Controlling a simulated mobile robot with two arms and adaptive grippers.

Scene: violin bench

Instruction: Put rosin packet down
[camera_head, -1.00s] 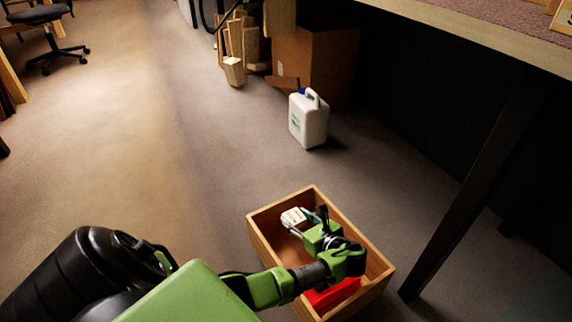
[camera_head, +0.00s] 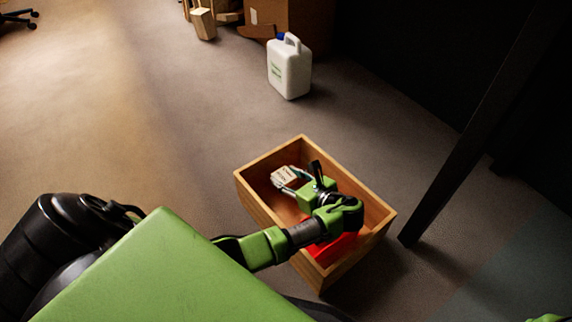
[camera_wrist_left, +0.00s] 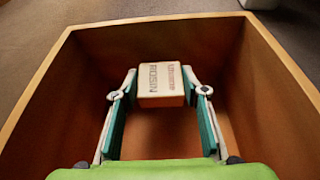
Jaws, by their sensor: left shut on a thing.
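The rosin packet (camera_head: 286,174) is a small pale block with dark lettering. In the left wrist view the packet (camera_wrist_left: 166,84) sits between the two fingers of my left gripper (camera_wrist_left: 161,92), which is shut on it. In the head view my left gripper (camera_head: 288,179) reaches into an open wooden box (camera_head: 254,203) on the floor, with the packet towards the box's far left part. Whether the packet touches the box bottom cannot be told. My right gripper is not in view.
A red object (camera_head: 333,248) lies in the near end of the box, partly hidden by my left arm. A white jug (camera_head: 289,72) stands on the floor behind the box. A dark table leg (camera_head: 470,140) stands to the right.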

